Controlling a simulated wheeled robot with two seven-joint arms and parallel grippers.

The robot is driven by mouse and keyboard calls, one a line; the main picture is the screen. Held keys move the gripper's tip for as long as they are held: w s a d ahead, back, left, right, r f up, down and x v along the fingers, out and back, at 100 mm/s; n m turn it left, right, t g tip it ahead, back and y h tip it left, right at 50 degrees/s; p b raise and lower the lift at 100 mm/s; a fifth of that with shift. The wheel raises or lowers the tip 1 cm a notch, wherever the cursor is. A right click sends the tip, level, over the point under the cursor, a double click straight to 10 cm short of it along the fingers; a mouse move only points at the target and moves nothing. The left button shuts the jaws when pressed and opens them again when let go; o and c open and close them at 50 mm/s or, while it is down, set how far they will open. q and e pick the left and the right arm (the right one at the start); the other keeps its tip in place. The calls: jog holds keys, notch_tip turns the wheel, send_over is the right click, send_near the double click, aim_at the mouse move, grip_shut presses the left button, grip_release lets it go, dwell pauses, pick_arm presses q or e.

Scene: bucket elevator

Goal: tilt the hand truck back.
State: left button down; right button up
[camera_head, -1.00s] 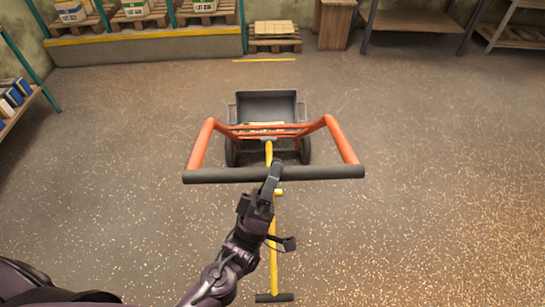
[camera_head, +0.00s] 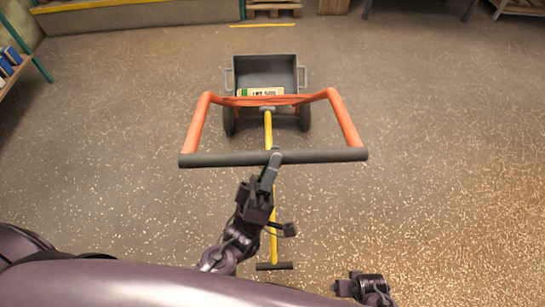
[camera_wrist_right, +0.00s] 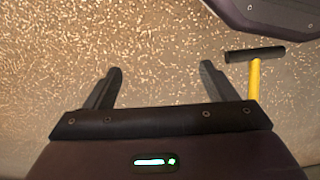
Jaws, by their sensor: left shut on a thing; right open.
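The hand truck has an orange frame (camera_head: 343,122), a black crossbar handle (camera_head: 220,159) and dark wheels (camera_head: 228,121). A grey tub (camera_head: 265,63) at its far end holds a labelled box (camera_head: 260,92). A yellow bar (camera_head: 268,130) runs down the middle to a black T-shaped end (camera_head: 274,266). My left gripper (camera_head: 275,158) is shut on the middle of the crossbar. My right gripper (camera_wrist_right: 157,70) is open and empty, above the floor. The yellow bar's T-shaped end (camera_wrist_right: 255,53) is beside it at the right.
Speckled floor (camera_head: 440,150) is clear on both sides of the hand truck. A pallet (camera_head: 273,8) and a ledge stand at the back. A shelf with blue items (camera_head: 8,60) is at the left edge.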

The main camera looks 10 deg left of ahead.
pick_arm(q)
jog(key=shift+s+d+f, duration=0.15)
jog(key=shift+d+f, duration=0.05)
jog(key=shift+f, duration=0.2)
jog(key=c, duration=1.5)
grip_release()
jog(key=o, duration=0.4)
jog(key=shift+s+r, duration=0.15)
jog(key=shift+r, duration=0.05)
pick_arm(e)
jog(key=shift+s, duration=0.2)
jog(key=shift+f, duration=0.1)
pick_arm(q)
jog(key=b+v, duration=0.1)
jog(key=v, duration=0.6)
jog(key=shift+s+a+f, duration=0.15)
jog(key=shift+s+f, duration=0.05)
jog(key=shift+f, duration=0.15)
pick_arm(e)
jog(key=r, duration=0.1)
jog(key=w+r, duration=0.1)
jog(key=a+r, duration=0.1)
jog(key=r, duration=0.1)
jog(key=shift+w, duration=0.25)
